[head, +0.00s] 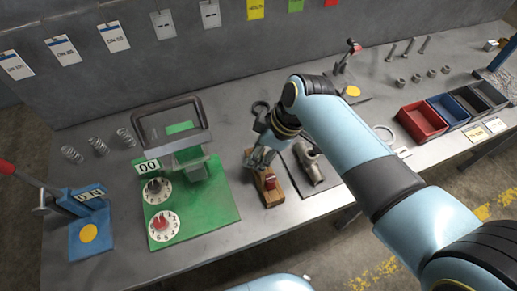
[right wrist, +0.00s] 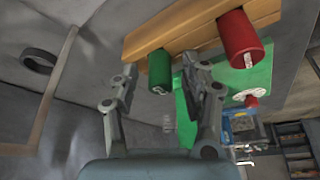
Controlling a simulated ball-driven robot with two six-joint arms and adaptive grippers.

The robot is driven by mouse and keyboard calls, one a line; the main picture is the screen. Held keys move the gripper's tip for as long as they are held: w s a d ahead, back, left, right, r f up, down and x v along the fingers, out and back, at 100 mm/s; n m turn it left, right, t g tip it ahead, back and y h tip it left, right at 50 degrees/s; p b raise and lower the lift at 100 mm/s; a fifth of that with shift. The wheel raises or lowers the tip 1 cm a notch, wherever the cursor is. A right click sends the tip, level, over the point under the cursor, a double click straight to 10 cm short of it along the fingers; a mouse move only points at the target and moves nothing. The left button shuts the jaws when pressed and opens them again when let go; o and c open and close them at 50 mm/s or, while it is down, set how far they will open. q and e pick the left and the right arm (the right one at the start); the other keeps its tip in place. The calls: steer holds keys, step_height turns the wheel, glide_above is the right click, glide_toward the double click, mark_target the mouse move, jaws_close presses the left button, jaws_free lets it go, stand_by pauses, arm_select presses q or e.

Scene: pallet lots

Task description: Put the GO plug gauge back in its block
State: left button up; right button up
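The wooden block (head: 272,195) lies on the bench below the middle of the head view. In the right wrist view the block (right wrist: 195,30) crosses the top, with a green cylindrical handle (right wrist: 160,68) and a larger-looking red one (right wrist: 240,38) sticking out of it. The green one appears seated in the block; which is marked GO is not readable. The red handle also shows in the head view (head: 269,182). My right gripper (right wrist: 163,88) is open, with its fingers apart on either side of the green handle and gaps to both. My left gripper is not in view.
A green board (head: 215,212) with two dials and a dark handled frame stands left of the block. A metal fitting (head: 309,163) lies on a dark mat just right of it. Red and blue bins (head: 422,121) stand farther right. The bench's front edge is close below the block.

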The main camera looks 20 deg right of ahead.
steer(key=v, duration=1.3)
steer(key=shift+a+p, duration=0.15)
steer(key=shift+p, duration=0.3)
steer(key=shift+w+r, duration=0.15)
